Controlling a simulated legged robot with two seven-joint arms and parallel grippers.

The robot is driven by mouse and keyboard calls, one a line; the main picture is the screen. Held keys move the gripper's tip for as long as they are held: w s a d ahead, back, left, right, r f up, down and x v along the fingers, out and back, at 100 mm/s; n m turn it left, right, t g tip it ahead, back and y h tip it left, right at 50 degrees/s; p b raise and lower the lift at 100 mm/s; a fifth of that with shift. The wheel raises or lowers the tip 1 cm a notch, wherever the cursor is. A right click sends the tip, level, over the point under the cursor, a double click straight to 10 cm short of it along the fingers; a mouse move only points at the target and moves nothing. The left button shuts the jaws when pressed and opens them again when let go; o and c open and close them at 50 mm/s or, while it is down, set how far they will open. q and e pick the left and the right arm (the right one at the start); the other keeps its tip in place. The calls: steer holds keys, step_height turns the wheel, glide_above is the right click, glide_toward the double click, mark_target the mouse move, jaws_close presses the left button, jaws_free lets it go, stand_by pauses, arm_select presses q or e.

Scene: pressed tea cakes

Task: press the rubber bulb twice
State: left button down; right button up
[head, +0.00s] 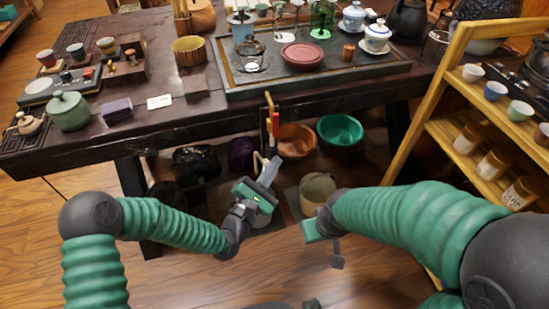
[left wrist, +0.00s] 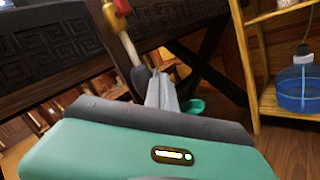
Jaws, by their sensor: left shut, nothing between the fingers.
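My left gripper (head: 272,166) is in front of the table's front edge, its fingers together and empty, pointing up and away. Its shut fingers also show in the left wrist view (left wrist: 162,90). Just beyond and above them, a brass and red piece (head: 273,124) hangs at the table edge. In the left wrist view a pale stem runs down from it to a dark rounded end (left wrist: 140,77) beside the fingers. I cannot tell for sure which part is the rubber bulb, nor whether the fingers touch it. My right gripper (head: 337,258) is low at right, its fingers small and unclear.
The dark table (head: 140,140) carries a tea tray (head: 225,82), pots and cups. Under it are an orange bowl (head: 296,142), a green bowl (head: 340,130) and a beige pot (head: 318,190). A wooden shelf (head: 425,125) with cups stands at right.

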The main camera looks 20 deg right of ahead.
arm_select(q)
steer(key=shift+s, duration=1)
arm_select(e)
steer(key=shift+r, duration=0.25)
arm_select(q)
steer(key=s+p, duration=0.1)
steer(key=s, duration=0.4)
steer(key=shift+d, duration=0.15)
arm_select(e)
steer(key=shift+r, duration=0.45)
jaws_close()
stand_by(1.0)
